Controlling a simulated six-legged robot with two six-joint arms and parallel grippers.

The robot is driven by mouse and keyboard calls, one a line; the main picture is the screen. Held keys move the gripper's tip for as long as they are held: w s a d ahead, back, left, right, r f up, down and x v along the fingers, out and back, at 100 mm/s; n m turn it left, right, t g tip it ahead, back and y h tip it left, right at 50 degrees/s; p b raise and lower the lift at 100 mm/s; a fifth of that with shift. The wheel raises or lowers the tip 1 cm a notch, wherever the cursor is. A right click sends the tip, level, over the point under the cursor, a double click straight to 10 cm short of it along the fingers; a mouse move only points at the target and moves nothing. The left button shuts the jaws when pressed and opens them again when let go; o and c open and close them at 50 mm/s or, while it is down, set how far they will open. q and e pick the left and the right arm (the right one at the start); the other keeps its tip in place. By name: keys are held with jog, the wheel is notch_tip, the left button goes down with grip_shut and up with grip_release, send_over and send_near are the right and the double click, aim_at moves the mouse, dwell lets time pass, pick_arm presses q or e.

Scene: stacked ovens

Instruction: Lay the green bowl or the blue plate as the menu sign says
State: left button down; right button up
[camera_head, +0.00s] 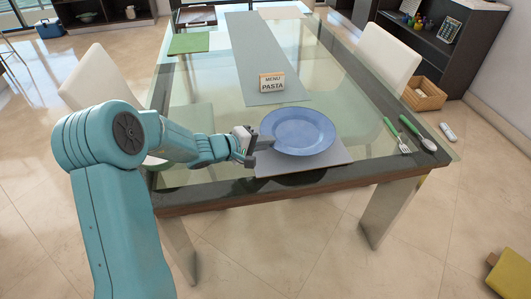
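The menu sign (272,82) stands on the grey runner and reads "MENU PASTA". The blue plate (298,130) is over the grey placemat (304,160) at the table's near edge; I cannot tell if it rests flat on the mat. My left gripper (256,144) is at the plate's left rim, its fingers touching or very close to it; whether they are closed on the rim is too small to tell. No green bowl can be made out on the table. My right gripper is not in view.
The glass table (345,115) has a dark frame. A fork (396,136) and a spoon (418,133) with green handles lie right of the plate. A green placemat (189,43) lies at the far left. White chairs (388,58) stand at both sides.

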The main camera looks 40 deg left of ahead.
aim_at(266, 158)
pick_arm(q)
notch_tip(266, 158, down, 4)
jog(key=shift+r, duration=0.3)
jog(key=shift+b, duration=0.35)
jog(key=c, duration=1.6)
grip_release()
jog(key=shift+f, duration=0.25)
jog(key=shift+r, duration=0.1)
